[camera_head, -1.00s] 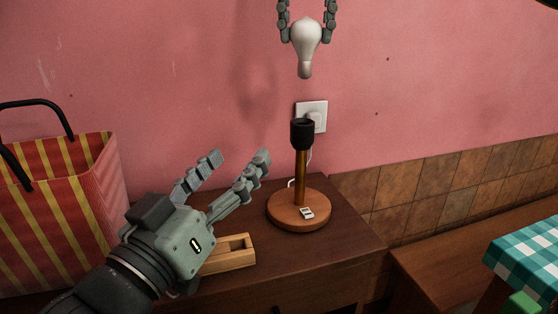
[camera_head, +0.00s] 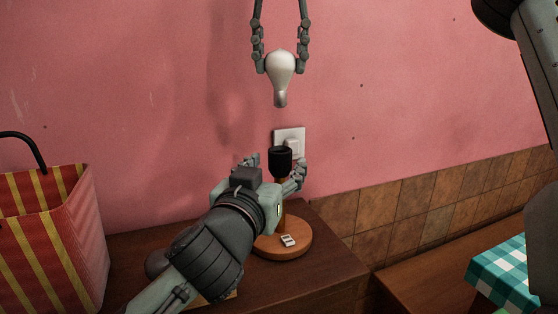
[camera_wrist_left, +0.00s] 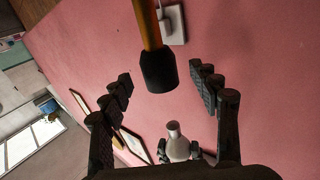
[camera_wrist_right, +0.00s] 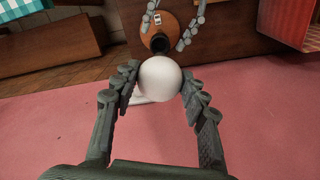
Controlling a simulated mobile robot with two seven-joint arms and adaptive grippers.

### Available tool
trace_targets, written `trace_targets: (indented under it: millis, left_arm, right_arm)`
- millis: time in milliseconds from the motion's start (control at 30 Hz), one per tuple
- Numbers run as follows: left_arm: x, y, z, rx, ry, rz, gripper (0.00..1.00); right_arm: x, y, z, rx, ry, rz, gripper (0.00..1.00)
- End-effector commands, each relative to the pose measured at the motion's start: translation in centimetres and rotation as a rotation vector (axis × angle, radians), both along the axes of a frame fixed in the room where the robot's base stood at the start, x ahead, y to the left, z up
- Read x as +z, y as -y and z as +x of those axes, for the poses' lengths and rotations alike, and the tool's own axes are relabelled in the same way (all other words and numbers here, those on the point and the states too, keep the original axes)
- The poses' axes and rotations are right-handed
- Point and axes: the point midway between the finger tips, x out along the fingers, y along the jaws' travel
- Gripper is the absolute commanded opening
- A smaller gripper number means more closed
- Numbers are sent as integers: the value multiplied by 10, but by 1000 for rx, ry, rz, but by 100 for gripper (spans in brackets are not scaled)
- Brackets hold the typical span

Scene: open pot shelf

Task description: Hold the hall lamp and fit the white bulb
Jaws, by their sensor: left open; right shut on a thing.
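The hall lamp stands upright on the cabinet, with a round wooden base (camera_head: 290,246), a thin stem and a black socket (camera_head: 280,160). My left gripper (camera_head: 275,168) is open, its fingers on either side of the lamp below the socket. In the left wrist view the socket (camera_wrist_left: 158,72) and stem lie between the open fingers (camera_wrist_left: 160,90), apparently touching neither. My right gripper (camera_head: 281,62) is shut on the white bulb (camera_head: 281,68), which hangs base down above the socket with a gap. In the right wrist view the bulb (camera_wrist_right: 160,78) partly covers the socket (camera_wrist_right: 160,43).
A wall outlet with a plug (camera_head: 291,140) is behind the lamp. A striped bag (camera_head: 50,235) stands at the left. A small switch (camera_head: 288,240) is on the lamp base. A checkered cloth (camera_head: 500,265) lies at the right.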

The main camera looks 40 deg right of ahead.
Motion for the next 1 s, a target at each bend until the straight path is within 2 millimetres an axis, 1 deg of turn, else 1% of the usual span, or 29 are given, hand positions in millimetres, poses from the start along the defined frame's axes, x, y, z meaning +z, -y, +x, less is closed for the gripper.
trace_targets:
  millis: [100,200,367,567,600,1000]
  left_arm:
    - [1,13,10,0,1,0,61]
    - [0,20,16,1,1,1,61]
    - [0,24,20,0,1,-1,61]
    - [0,24,20,0,0,0,61]
    - [0,24,20,0,0,0,60]
    - [0,24,20,0,-1,-1,11]
  right_arm:
    - [0,0,0,0,0,0,27]
    - [0,0,0,0,0,0,27]
    - [0,0,0,0,0,0,27]
    - [0,0,0,0,0,0,27]
    - [0,0,0,0,0,0,27]
    - [0,0,0,0,0,0,27]
